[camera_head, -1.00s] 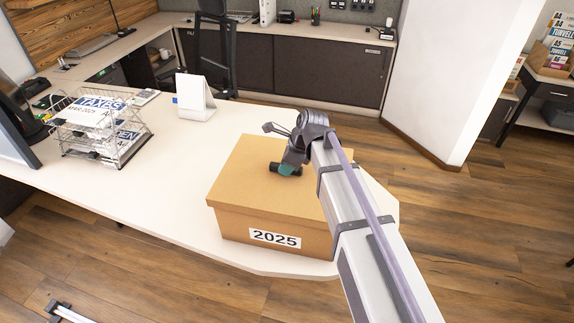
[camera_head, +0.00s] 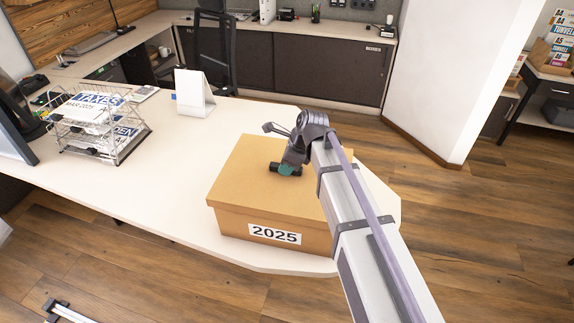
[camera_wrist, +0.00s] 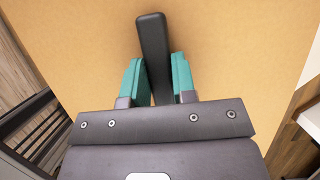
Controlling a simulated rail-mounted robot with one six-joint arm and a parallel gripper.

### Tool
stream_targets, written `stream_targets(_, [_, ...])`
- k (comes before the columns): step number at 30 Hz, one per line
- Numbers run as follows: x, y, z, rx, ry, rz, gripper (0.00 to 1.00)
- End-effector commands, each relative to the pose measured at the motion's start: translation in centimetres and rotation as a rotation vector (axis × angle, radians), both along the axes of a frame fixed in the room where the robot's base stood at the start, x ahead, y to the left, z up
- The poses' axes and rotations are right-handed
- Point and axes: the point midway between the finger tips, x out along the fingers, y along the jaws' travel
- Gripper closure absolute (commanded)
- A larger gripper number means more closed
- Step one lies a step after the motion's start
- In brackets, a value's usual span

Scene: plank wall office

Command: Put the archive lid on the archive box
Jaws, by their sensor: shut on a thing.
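The cardboard archive lid (camera_head: 246,165) sits over the top of the archive box (camera_head: 227,224), which stands on the white desk with a "2025" label on its front. The lid appears level and its edge meets the box's upper walls; my arm hides the right side of both. The lid's dark handle (camera_wrist: 152,50) lies between the teal fingertips of my gripper (camera_wrist: 154,80) in the wrist view. My gripper also shows at the lid's middle in the head view (camera_head: 286,169), shut on the handle.
The white desk (camera_head: 170,190) is clear to the left of the box. A wire tray (camera_head: 98,125) with papers and a white tent card (camera_head: 194,93) stand farther left and back. A black office chair (camera_head: 214,50) is behind the desk.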

Motion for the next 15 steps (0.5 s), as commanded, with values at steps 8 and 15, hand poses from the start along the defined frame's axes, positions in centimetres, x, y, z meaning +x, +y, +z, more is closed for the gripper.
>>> stream_targets(8, [0.0,0.0,-0.8,0.0,0.0,0.0,1.0])
stream_targets(15, [0.0,0.0,-1.4,0.0,0.0,0.0,1.0])
